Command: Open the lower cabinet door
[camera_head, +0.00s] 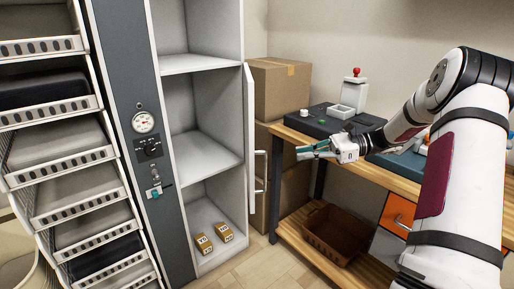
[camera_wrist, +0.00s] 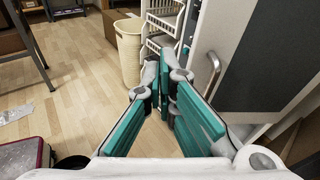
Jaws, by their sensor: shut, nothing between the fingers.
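The tall cabinet (camera_head: 203,150) stands left of centre in the head view, its shelves in plain sight. Its white door (camera_head: 249,130) stands swung out at the cabinet's right side, seen nearly edge-on, with a bar handle (camera_head: 260,172) on its right face. In the wrist view a bar handle (camera_wrist: 213,76) shows on a pale door with a dark grey panel (camera_wrist: 262,62). My gripper (camera_head: 306,152) has teal fingers and is shut and empty, to the right of the handle and apart from it. The fingers also show in the wrist view (camera_wrist: 165,78).
A wooden workbench (camera_head: 345,168) with a dark machine (camera_head: 325,122) stands close under my gripper. A brown crate (camera_head: 333,235) sits on its lower shelf. Cardboard boxes (camera_head: 280,88) stand behind the door. Two small boxes (camera_head: 203,243) lie in the cabinet's bottom.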

